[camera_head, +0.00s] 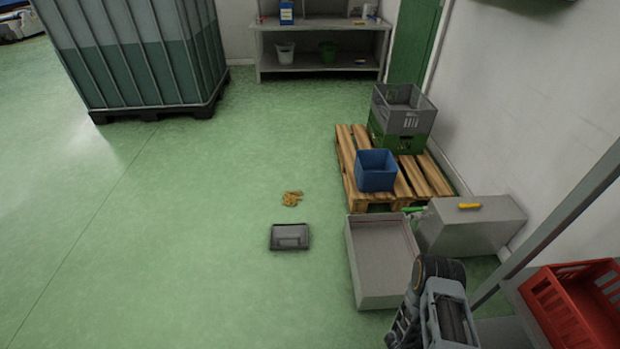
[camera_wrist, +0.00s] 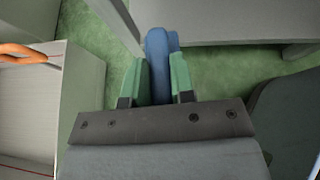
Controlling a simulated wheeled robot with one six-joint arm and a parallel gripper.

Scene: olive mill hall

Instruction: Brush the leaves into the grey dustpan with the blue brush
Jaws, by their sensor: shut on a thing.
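The leaves (camera_head: 292,198), a small orange-brown heap, lie on the green floor in the head view. The grey dustpan (camera_head: 290,237) lies flat on the floor just in front of them, apart from the heap. In the wrist view my gripper (camera_wrist: 160,82) is shut with its green fingers on either side of a blue part, which looks like the handle of the blue brush (camera_wrist: 158,50). The brush's bristles are hidden. In the head view my arm is at the bottom right, well right of the dustpan, and the gripper's fingers cannot be made out.
A shallow grey tray (camera_head: 356,285) stands right of the dustpan, beside a grey box (camera_head: 480,235). Behind are a pallet (camera_head: 348,170) with a blue bin (camera_head: 376,172) and stacked crates. A red crate (camera_head: 555,305) is at the right. The floor left of the dustpan is clear.

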